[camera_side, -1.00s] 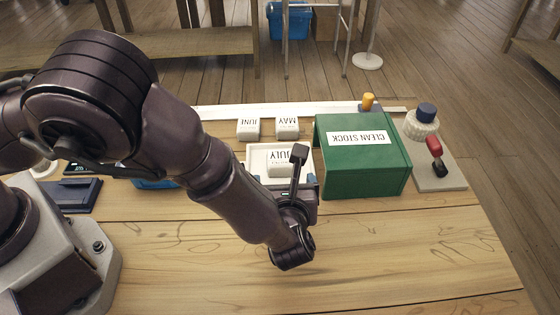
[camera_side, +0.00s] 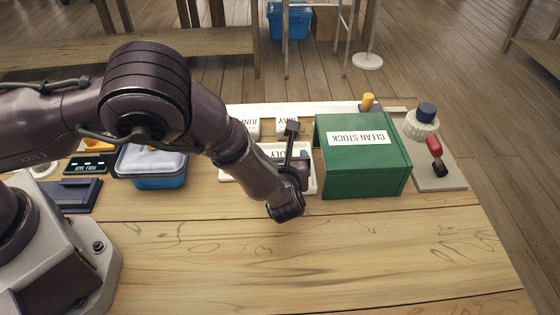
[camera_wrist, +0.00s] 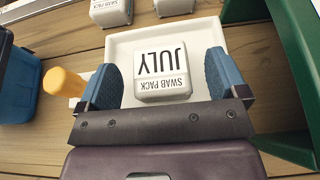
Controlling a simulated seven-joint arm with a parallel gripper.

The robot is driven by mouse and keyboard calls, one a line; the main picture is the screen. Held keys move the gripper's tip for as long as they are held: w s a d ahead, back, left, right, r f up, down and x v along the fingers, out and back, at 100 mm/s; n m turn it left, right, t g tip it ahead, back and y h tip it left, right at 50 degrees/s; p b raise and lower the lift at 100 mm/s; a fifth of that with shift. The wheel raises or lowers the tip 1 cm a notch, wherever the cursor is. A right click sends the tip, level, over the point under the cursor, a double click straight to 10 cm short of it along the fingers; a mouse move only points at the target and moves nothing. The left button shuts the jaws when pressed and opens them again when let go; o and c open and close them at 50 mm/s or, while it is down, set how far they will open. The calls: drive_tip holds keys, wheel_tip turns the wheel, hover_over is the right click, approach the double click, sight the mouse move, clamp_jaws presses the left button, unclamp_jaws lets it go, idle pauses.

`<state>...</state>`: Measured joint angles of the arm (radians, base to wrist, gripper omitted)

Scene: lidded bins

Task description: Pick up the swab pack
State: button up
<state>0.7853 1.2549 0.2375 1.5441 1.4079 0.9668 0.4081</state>
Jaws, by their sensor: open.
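In the wrist view, a white swab pack (camera_wrist: 161,75) marked "JULY" sits on a white tray (camera_wrist: 130,42). My gripper (camera_wrist: 160,82) is open, with its two blue-padded fingers on either side of the JULY pack and clear space between pads and pack. In the side view, my gripper (camera_side: 300,168) is over the tray (camera_side: 312,180) and my arm hides most of it. Part of the JULY pack (camera_side: 296,153) shows behind my wrist. Two more white packs (camera_wrist: 110,11) (camera_wrist: 177,4) stand beyond the tray; the nearer-left one is also marked "SWAB PACK".
A green CLEAN STOCK bin (camera_side: 365,165) stands close to the right of the tray. A blue lidded bin (camera_side: 152,168) is at the left. An orange-yellow knob (camera_wrist: 63,82) shows left of my fingers. The table front (camera_side: 380,255) is clear.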

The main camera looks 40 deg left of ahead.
drive_tip(key=c, duration=1)
drive_tip(key=shift+r, duration=0.1)
